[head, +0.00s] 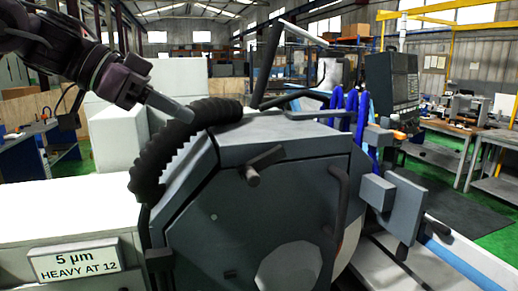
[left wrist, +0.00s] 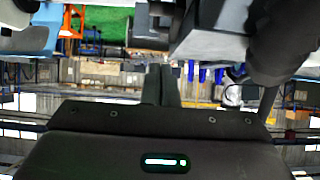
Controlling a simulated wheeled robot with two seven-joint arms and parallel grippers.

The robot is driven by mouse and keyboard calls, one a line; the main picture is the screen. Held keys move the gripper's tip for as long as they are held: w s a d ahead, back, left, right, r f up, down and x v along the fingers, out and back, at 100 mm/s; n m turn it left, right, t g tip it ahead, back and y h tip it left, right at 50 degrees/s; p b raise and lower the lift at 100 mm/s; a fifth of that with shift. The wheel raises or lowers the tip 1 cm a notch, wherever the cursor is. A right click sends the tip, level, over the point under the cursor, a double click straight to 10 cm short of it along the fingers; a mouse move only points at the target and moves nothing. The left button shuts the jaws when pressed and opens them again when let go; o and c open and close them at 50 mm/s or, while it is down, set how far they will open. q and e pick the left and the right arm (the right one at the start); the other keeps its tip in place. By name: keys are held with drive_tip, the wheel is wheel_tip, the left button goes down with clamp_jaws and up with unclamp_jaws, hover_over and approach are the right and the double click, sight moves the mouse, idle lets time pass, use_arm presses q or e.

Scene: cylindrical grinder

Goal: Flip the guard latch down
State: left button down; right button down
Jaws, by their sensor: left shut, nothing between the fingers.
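The grey wheel guard (head: 265,210) stands in the middle of the head view. A short dark lever (head: 264,164), which looks like the guard latch, sticks out near the top of its front face and slants up to the right. My left gripper (head: 182,110) is shut and empty, up and to the left of the lever and well apart from it. Its fingers appear just above the ribbed black hose, but I cannot tell the gap. The left wrist view shows the shut fingers (left wrist: 160,84) against an upside-down background. My right gripper is in neither view.
The ribbed black hose (head: 172,145) arches between my left gripper and the guard. A bar handle (head: 341,195) stands on the guard's right side. A grey box on a bracket (head: 378,192) and blue hoses (head: 350,110) lie farther right. A sign (head: 75,262) sits at lower left.

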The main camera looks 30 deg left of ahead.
use_arm(q)
drive_tip(key=shift+d, duration=0.15)
drive_tip(key=shift+r, duration=0.1)
drive_tip(key=p, duration=0.6)
approach(265, 166)
drive_tip(key=d+r, duration=0.2)
drive_tip(key=d, duration=0.1)
wheel_tip(265, 166, down, 3)
drive_tip(key=shift+w+d+f+p, duration=0.15)
drive_tip(key=shift+f+p, duration=0.05)
drive_tip(key=shift+p, duration=0.15)
drive_tip(key=shift+f, duration=0.6)
drive_tip(key=shift+w, duration=0.1)
